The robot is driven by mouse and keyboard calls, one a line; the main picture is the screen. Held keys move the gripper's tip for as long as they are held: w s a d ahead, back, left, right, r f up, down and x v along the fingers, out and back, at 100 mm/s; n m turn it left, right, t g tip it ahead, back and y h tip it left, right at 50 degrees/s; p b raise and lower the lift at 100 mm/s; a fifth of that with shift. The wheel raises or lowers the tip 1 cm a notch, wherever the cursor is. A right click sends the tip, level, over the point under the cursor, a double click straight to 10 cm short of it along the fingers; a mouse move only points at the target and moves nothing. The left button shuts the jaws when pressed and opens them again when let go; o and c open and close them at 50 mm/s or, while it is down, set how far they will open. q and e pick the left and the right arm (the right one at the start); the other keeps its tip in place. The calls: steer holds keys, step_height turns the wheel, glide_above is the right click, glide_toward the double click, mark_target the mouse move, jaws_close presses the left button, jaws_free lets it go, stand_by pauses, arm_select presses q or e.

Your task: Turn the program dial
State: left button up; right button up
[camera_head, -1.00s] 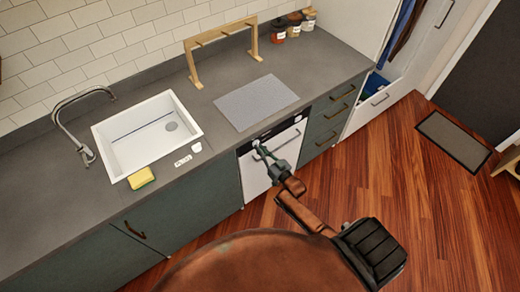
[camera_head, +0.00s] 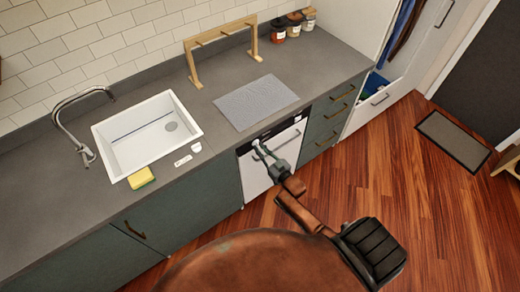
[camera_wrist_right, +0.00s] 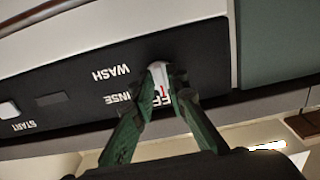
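The dishwasher (camera_head: 253,173) has a white front and a dark control panel under the counter. In the right wrist view its panel (camera_wrist_right: 80,85) appears upside down, with "WASH", a partly covered "RINSE" and "START" printed on it. The program dial (camera_wrist_right: 158,76) is a small pale knob with a red mark. My right gripper (camera_head: 258,148) is at the panel; in the wrist view its green fingertips (camera_wrist_right: 161,75) are on both sides of the dial, closed on it. The fingers hide part of the dial and its lettering. My left gripper is not in view.
The grey counter (camera_head: 55,200) overhangs close above the panel, with a sink (camera_head: 150,145), a yellow sponge (camera_head: 141,178) and a grey mat (camera_head: 255,102) on it. Drawers (camera_head: 333,118) adjoin the dishwasher at the right. Wooden floor (camera_head: 400,190) in front is clear.

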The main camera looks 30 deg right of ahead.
steer(key=shift+o, duration=1.1)
steer(key=s+d, duration=0.1)
steer(key=s, duration=1.1)
steer(key=s+f+g, duration=0.3)
steer(key=s+f, duration=0.3)
steer(key=f, duration=0.4)
steer(key=s+f+g+h, duration=0.1)
steer(key=s+f+g, duration=0.3)
steer(key=f, duration=0.6)
steer(key=s+f+g, duration=0.2)
steer(key=s+f, duration=0.5)
steer(key=f, duration=0.3)
steer(key=s+a+f+g, duration=0.1)
steer(key=s+f+g, duration=0.1)
steer(key=s+f, duration=0.3)
steer(key=s+a+f+g, duration=0.2)
steer(key=s+f+g, duration=0.1)
steer(key=s, duration=1.1)
steer(key=s+a+f+g, duration=0.2)
steer(key=s+f, duration=0.4)
steer(key=s, duration=0.4)
steer(key=shift+f+g, duration=0.3)
steer(key=shift+g, duration=0.2)
